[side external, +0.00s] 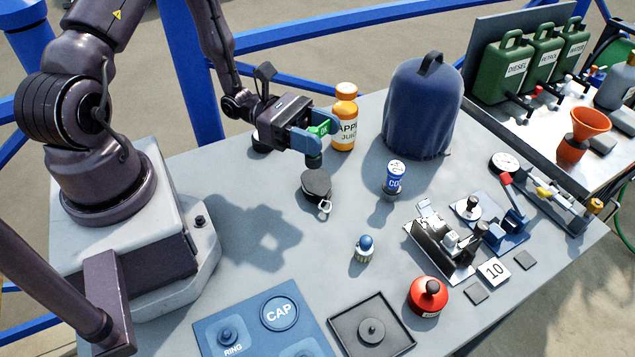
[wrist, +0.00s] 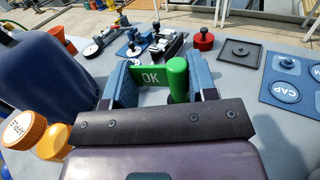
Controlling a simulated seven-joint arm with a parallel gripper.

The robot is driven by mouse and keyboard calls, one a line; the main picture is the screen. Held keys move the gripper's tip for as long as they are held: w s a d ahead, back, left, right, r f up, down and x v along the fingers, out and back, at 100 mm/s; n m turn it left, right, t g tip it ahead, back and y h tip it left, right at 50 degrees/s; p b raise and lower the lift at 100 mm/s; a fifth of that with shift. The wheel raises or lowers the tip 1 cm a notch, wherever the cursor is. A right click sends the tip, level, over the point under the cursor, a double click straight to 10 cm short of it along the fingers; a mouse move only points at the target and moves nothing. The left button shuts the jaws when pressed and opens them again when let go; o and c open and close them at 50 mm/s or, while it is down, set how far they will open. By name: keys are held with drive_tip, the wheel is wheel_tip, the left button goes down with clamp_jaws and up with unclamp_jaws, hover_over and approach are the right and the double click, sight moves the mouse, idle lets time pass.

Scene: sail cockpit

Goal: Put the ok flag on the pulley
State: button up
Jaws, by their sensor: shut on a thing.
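The green ok flag (side external: 319,129) is held between the blue jaws of my gripper (side external: 311,142), above the table. In the wrist view the flag (wrist: 150,78) shows its OK lettering and a green round post between the two jaws (wrist: 163,88). The pulley (side external: 317,184), a dark rounded block with a metal shackle, lies on the table just below and in front of my gripper in the side view. The flag is apart from the pulley. I cannot make out the pulley in the wrist view.
An orange juice bottle (side external: 344,118) stands close to the right of my gripper, with a large blue covered bag (side external: 420,105) beyond. A blue-lidded can (side external: 395,178) and a small blue-topped item (side external: 365,249) stand nearby. The table left of the pulley is clear.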

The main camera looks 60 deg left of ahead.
drive_tip(key=shift+w+a+r+t, duration=0.1)
drive_tip(key=shift+w+a+t, duration=0.05)
drive_tip(key=shift+a, duration=0.25)
drive_tip(key=shift+w+a+r+t, duration=0.1)
drive_tip(key=shift+a+t, duration=0.05)
drive_tip(key=shift+a, duration=0.25)
drive_tip(key=shift+f, duration=3.8)
drive_tip(key=shift+f, duration=0.1)
drive_tip(key=o, duration=1)
drive_tip(key=shift+c, duration=0.2)
